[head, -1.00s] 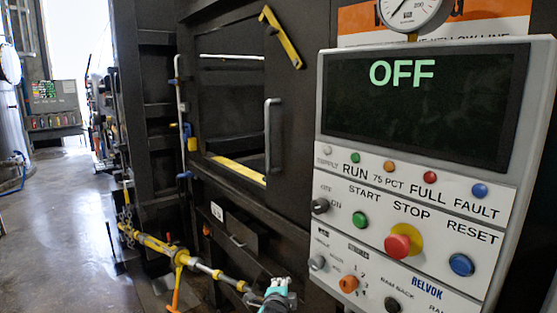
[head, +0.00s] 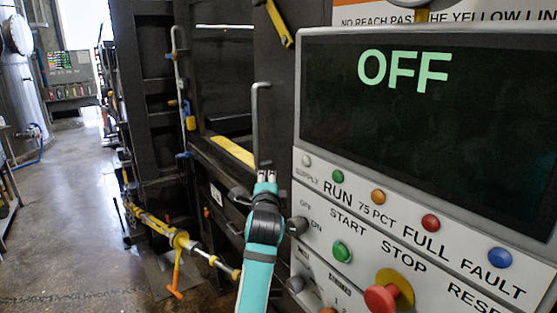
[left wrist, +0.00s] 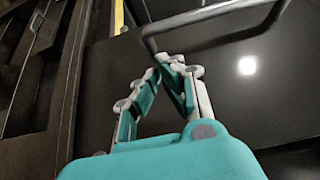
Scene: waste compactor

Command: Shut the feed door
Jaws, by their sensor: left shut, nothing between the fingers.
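The feed door (head: 283,105) is a dark panel with a grey upright bar handle (head: 256,125) near its left edge. To its left the dark feed opening (head: 225,75) shows, with a yellow strip (head: 232,151) along its lower edge. My left gripper (head: 266,176) is shut and empty, its tips close to the lower end of the handle. In the left wrist view the closed fingertips (left wrist: 172,62) lie just below the handle bar (left wrist: 215,12) in the picture, over the dark panel. I cannot tell whether they touch. My right gripper is out of view.
The control panel (head: 420,215) with its OFF screen (head: 430,120) and buttons fills the right side, close to my left arm. The concrete floor (head: 65,200) at far left is clear.

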